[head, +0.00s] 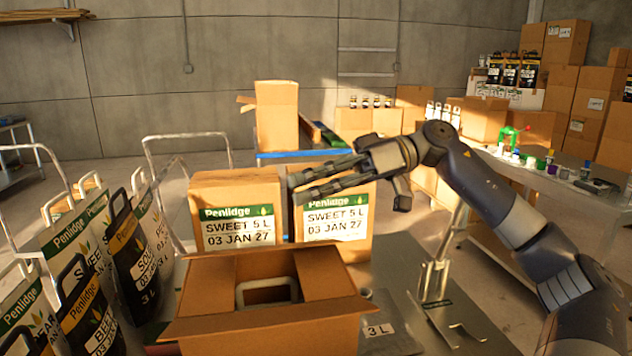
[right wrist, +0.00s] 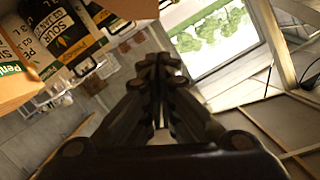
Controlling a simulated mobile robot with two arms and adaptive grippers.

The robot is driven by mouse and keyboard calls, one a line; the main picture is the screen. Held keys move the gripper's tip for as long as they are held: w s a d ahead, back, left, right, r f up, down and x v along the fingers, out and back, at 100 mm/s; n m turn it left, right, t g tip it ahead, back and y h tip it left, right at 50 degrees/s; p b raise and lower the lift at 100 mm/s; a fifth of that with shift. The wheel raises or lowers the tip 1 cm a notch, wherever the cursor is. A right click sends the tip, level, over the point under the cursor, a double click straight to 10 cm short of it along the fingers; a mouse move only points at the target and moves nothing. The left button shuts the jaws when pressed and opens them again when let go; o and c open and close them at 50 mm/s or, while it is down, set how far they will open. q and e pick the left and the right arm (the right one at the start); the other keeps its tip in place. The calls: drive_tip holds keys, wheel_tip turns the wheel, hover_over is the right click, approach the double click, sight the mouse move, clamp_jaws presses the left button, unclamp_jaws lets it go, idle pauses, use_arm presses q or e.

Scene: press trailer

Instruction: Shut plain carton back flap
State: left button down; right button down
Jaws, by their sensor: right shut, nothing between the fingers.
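The open plain carton (head: 262,338) stands at the front of the bench, with a pale handle (head: 267,284) showing inside it. A brown panel (head: 222,270) rises along its back left; I cannot tell clearly whether this is the back flap or the inner wall. My right gripper (head: 293,189) is above and behind this carton, in front of the two labelled cartons. Its fingers point left and are shut and empty. They also show together in the right wrist view (right wrist: 160,75). My left gripper is not in view.
Two closed Penlidge cartons, left (head: 238,185) and right (head: 355,235), stand directly behind. Printed bags (head: 130,245) crowd the left side. A metal stand (head: 434,275) rises from the bench at right. A tall carton (head: 277,120) stands farther back.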

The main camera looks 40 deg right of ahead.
drive_tip(key=p, duration=0.3)
hover_over(278, 247)
drive_tip(key=w, duration=0.2)
drive_tip(key=shift+d+f, duration=0.35)
drive_tip(key=shift+d, duration=0.1)
drive_tip(key=f, duration=0.2)
drive_tip(key=s+f+b, duration=0.1)
drive_tip(key=shift+a, duration=0.3)
drive_tip(key=shift+s+a+f, duration=0.1)
drive_tip(key=shift+s+f, duration=0.15)
drive_tip(key=shift+f, duration=0.25)
drive_tip(key=shift+f, duration=0.1)
